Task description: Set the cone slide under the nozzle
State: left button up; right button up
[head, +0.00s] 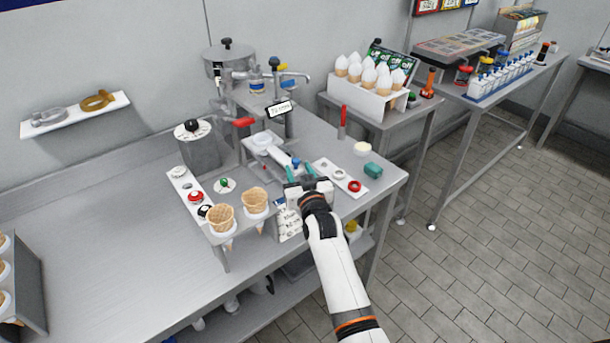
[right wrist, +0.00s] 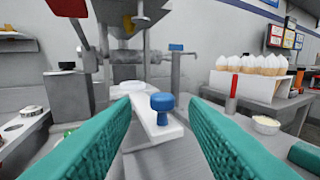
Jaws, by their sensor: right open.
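The cone slide is a white plate (head: 280,156) with a blue knob (head: 296,162) at its near end. It lies on the steel bench below the dispensing machine (head: 230,68). In the right wrist view the slide (right wrist: 166,130) runs back from the blue knob (right wrist: 162,102). A metal nozzle (right wrist: 140,18) hangs above and behind the knob there. My right gripper (head: 301,172) is open, its teal fingers pointing at the knob. In the right wrist view the knob shows between the fingers, apart from both. My left gripper is not in view.
Two waffle cones (head: 222,216) stand in a holder left of my right arm.

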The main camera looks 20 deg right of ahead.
jog(key=s+p, duration=0.1)
jog(key=s, duration=0.1)
jog(key=s+p, duration=0.1)
jog(key=s, duration=0.1)
jog(key=s+p, duration=0.1)
jog(key=s, duration=0.1)
jog(key=shift+a+r, duration=0.15)
jog(key=shift+r, duration=0.1)
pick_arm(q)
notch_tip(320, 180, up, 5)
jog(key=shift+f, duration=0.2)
pick_arm(e)
jog(key=shift+s+f, duration=0.2)
jog(key=shift+s, duration=0.15)
